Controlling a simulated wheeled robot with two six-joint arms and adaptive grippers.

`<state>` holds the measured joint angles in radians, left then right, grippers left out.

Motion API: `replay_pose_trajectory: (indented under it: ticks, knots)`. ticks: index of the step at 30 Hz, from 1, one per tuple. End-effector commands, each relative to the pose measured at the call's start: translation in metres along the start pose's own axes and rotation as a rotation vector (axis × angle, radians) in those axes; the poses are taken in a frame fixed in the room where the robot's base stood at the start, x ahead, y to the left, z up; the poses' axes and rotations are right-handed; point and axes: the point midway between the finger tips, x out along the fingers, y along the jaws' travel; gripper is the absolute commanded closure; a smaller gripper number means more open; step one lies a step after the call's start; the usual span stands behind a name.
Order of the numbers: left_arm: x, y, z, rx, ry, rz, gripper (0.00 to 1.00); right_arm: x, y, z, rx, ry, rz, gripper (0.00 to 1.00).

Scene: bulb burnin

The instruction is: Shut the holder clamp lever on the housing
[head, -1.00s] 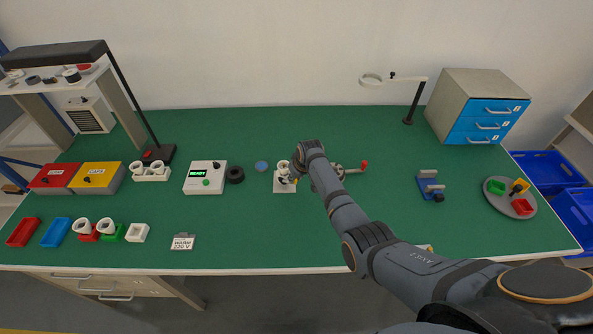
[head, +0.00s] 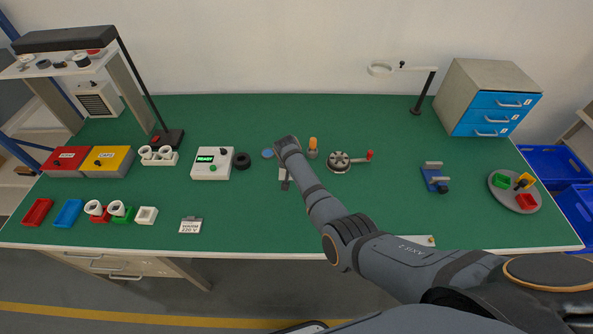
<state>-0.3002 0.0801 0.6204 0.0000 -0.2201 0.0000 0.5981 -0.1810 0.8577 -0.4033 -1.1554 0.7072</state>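My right arm comes in from the right, and its wrist (head: 287,146) is over the middle of the bench. The wrist covers the spot where the white holder with its white housing stood in the earlier view. Only a small pale part (head: 283,173) and a dark piece below it show beside the forearm, too small to identify. The clamp lever cannot be made out, nor whether it is open or shut. My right gripper's fingers cannot be made out clearly. My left gripper is not in view.
An orange-topped piece (head: 313,145) and a round grey device (head: 339,161) with a red handle stand right of the wrist. A black ring (head: 242,160) and a white READY box (head: 212,164) stand left. A blue-and-grey fixture (head: 434,178) is farther right.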

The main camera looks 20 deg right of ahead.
Motion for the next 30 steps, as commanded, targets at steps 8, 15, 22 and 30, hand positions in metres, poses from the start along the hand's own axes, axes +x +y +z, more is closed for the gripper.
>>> replay_pose_trajectory:
  ticks: [8,15,22,30]
  knots:
    - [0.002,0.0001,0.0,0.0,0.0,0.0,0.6,-0.0004,-0.0015,0.0012,0.032,-0.001,0.013,1.0]
    - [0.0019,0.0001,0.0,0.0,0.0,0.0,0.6,-0.0005,-0.0016,0.0014,0.033,-0.002,0.013,1.0]
    - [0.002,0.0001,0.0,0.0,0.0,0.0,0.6,-0.0005,-0.0016,0.0014,0.033,-0.002,0.013,0.63]
    - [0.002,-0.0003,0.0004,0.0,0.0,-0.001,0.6,-0.0005,-0.0013,0.0011,0.032,-0.001,0.013,0.6]
